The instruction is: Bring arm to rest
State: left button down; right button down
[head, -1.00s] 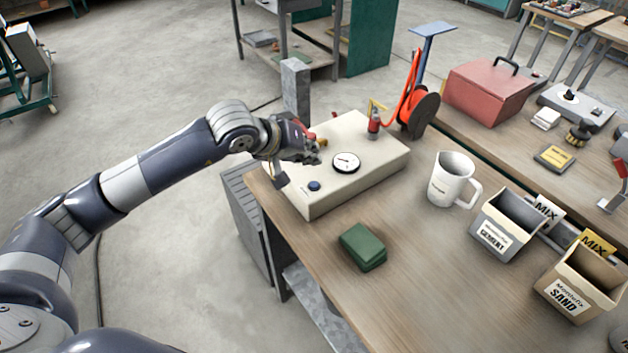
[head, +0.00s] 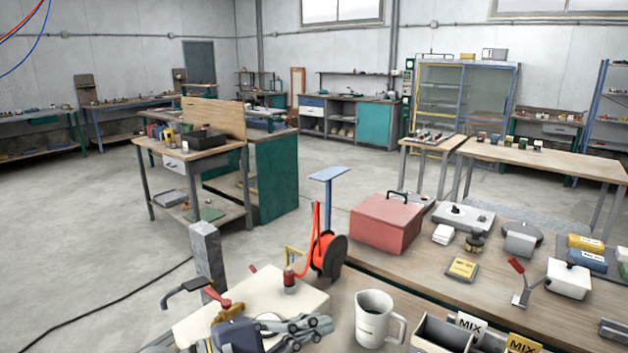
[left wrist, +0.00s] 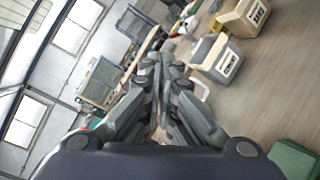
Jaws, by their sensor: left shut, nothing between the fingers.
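My left gripper (head: 318,326) is at the bottom of the head view, in front of the beige box (head: 190,325). Its fingers point to the right and are shut with nothing between them. In the left wrist view the closed fingers (left wrist: 162,68) reach up the middle of the picture, clear of the table. The beige box carries a red-handled valve (head: 222,300) and a gauge, which the gripper partly hides. My right gripper is in neither view.
A white mug (head: 372,318), a grey bin (head: 440,335), a red hose reel (head: 328,255) and a red toolbox (head: 385,222) stand on the bench. A green block (left wrist: 295,160) shows in the left wrist view. Open floor (head: 90,240) lies to the left.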

pick_arm(q)
jog(key=a+r+n+t+y, duration=0.1)
jog(key=a+r+n+t, duration=0.25)
jog(key=n, duration=0.45)
jog(key=w+a+r+n+t+y, duration=0.1)
jog(key=a+r+n+t+y, duration=0.1)
jog(key=n+t, duration=0.45)
jog(key=a+r+n+t+y, duration=0.1)
jog(key=a+r+n+t, duration=0.15)
jog(key=n, duration=0.75)
jog(key=s+a+f+n+g+y, duration=0.2)
jog(key=a+f+n+g+y, duration=0.3)
jog(key=a+f+n+y, duration=1.4)
jog(key=s+d+f+n+g+h, duration=0.4)
jog(key=s+f+n+g, duration=0.25)
jog(key=s+f, duration=0.35)
jog(key=s+d+f+n+g+h, duration=0.35)
jog(key=s+f+n+g, duration=0.4)
jog(key=s, duration=0.55)
notch_tip(320, 180, down, 26)
jog(key=s+a+f, duration=0.1)
jog(key=s+f, duration=0.7)
jog(key=s, duration=0.1)
jog(key=s+a+f, duration=0.2)
jog(key=s+f, duration=0.6)
jog(key=s, duration=0.1)
jog(key=shift+a+f+g, duration=0.25)
jog(key=shift+f+g, duration=0.05)
jog(key=shift+g, duration=0.05)
